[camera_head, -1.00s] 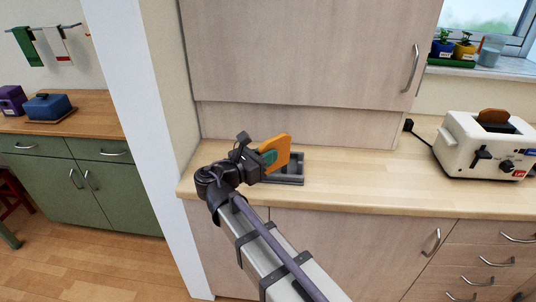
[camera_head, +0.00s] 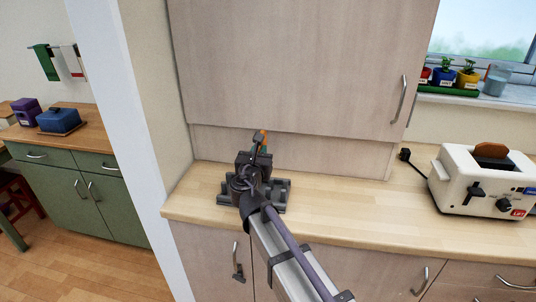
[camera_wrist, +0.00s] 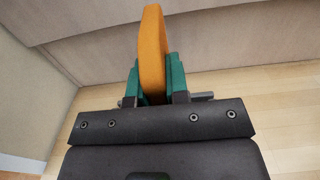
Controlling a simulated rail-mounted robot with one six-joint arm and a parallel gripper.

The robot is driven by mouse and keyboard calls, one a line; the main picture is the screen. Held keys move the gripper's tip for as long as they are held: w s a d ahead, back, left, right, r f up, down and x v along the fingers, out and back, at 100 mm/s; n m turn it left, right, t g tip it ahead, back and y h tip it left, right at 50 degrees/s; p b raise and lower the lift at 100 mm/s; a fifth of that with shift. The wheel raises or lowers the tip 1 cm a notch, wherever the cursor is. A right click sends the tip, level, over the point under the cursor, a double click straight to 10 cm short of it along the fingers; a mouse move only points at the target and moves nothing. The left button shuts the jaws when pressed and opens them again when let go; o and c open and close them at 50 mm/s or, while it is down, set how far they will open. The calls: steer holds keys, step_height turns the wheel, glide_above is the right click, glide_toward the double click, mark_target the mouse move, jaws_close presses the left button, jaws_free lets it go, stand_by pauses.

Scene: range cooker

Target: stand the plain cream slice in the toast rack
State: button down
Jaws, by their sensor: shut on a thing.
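My gripper (camera_head: 262,148) is shut on an orange-yellow slice (camera_wrist: 152,48). The wrist view shows the slice upright and edge-on between the green finger pads. In the head view only a sliver of it (camera_head: 264,137) shows past my wrist. The dark grey toast rack (camera_head: 280,190) stands on the worktop behind and around my wrist, its middle hidden by it. The slice appears above or over the rack; I cannot tell whether they touch. I see no slice that looks clearly cream. A brown slice (camera_head: 491,149) sticks up from the toaster.
The cream toaster (camera_head: 470,185) stands on the worktop at the right, its cord running back to a black plug (camera_head: 405,154). A wall cupboard (camera_head: 290,70) hangs above the rack. Worktop (camera_head: 345,205) between rack and toaster is clear.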

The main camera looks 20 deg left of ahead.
steer(key=shift+f+b, duration=2.95)
steer(key=shift+f+b, duration=0.35)
steer(key=shift+f, duration=0.05)
steer(key=shift+f+b, duration=2.4)
steer(key=c, duration=1)
jaws_free()
steer(key=shift+c, duration=0.2)
steer(key=s, duration=0.3)
steer(key=s+d, duration=0.1)
steer(key=s, duration=0.7)
steer(key=shift+d, duration=0.2)
steer(key=shift+w, duration=0.1)
